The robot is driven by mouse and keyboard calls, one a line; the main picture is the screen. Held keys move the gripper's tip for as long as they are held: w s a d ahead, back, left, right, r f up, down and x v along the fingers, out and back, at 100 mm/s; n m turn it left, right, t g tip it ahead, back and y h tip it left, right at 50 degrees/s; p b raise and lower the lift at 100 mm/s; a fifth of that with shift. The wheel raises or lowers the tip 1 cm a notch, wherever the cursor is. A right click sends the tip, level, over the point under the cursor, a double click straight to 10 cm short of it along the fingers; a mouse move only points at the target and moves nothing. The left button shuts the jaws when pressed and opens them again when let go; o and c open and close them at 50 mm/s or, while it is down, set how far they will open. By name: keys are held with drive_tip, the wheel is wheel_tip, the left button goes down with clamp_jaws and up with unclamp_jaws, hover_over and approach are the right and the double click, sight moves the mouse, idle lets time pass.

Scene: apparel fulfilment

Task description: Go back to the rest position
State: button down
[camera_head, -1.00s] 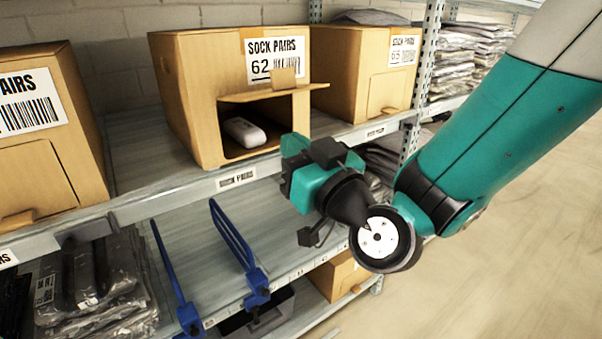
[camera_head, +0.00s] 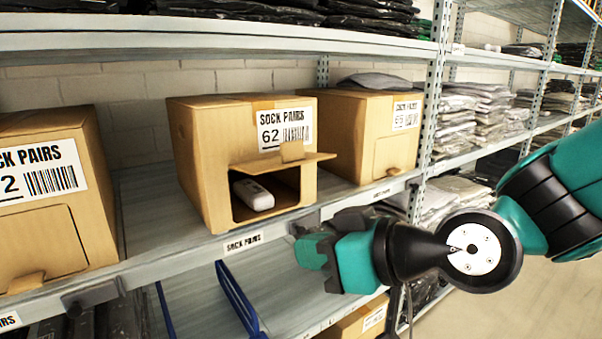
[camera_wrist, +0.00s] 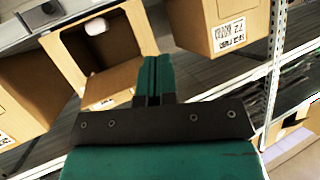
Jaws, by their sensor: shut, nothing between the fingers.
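My gripper (camera_head: 306,250) is in front of the shelf edge, below and to the right of the open box marked SOCK PAIRS 62 (camera_head: 205,150). In the wrist view its two green fingers (camera_wrist: 152,75) are closed together with nothing between them. The box's front flap is folded out, and a white rounded item (camera_head: 253,194) lies inside the opening. That item also shows in the wrist view (camera_wrist: 97,26). The gripper is apart from the box in the head view.
A closed SOCK PAIRS box (camera_head: 50,235) stands to the left and another box (camera_head: 350,140) to the right. A metal upright (camera_head: 434,100) rises behind my arm. Blue dividers (camera_head: 238,300) stand on the lower shelf. Open floor (camera_head: 540,300) lies at the right.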

drive_tip(key=s+d+m+g+h+p, duration=0.2)
drive_tip(key=s+d+g+h, duration=0.5)
drive_tip(key=s+d, duration=0.5)
drive_tip(key=shift+s+d+r+m+g+p, duration=0.2)
drive_tip(key=shift+d+r+m+g+p, duration=0.15)
drive_tip(key=shift+d+p, duration=0.35)
